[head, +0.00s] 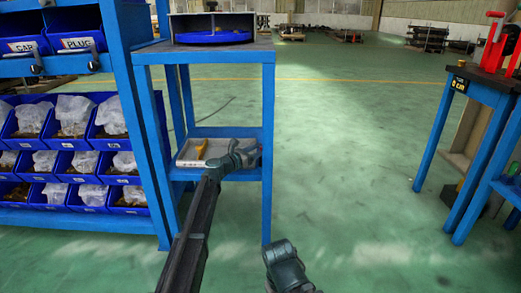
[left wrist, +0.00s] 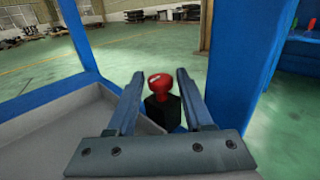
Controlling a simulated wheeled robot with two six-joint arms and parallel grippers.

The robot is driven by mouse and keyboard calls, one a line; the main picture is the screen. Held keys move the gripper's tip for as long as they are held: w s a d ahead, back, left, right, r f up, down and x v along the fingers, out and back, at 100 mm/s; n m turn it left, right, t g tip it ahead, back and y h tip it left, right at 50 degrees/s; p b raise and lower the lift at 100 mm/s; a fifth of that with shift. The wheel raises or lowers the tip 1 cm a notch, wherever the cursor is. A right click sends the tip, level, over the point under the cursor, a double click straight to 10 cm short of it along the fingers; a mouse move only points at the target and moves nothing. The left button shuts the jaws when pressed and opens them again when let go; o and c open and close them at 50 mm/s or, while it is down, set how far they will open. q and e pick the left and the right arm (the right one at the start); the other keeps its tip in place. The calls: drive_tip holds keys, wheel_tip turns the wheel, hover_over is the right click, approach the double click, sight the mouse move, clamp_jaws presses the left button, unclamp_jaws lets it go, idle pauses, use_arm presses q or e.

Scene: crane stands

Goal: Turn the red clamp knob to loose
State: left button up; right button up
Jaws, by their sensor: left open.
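The red clamp knob (left wrist: 160,82) shows in the left wrist view, on top of a black block (left wrist: 162,110). A small light mark is on its top. My left gripper (left wrist: 155,74) is open, with one finger on each side of the knob and visible gaps between. In the head view my left gripper (head: 245,153) is at the right end of the blue stand's lower shelf. I cannot make out the knob there; the gripper seems to hide it.
A grey tray (head: 222,132) with a yellow item (head: 201,149) lies on the lower shelf. Blue stand posts (head: 267,200) flank the reach. Bins (head: 72,118) fill a rack at left. A blue table (head: 478,88) stands at right; open green floor (head: 350,170) lies between.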

use_arm(q)
clamp_jaws()
drive_tip(key=shift+s+d+n+t+y, duration=0.1)
drive_tip(key=shift+d+n+t+y, duration=0.05)
drive_tip(key=shift+n+t+y, duration=0.65)
drive_tip(key=shift+y, duration=0.2)
unclamp_jaws()
drive_tip(key=shift+h, duration=0.3)
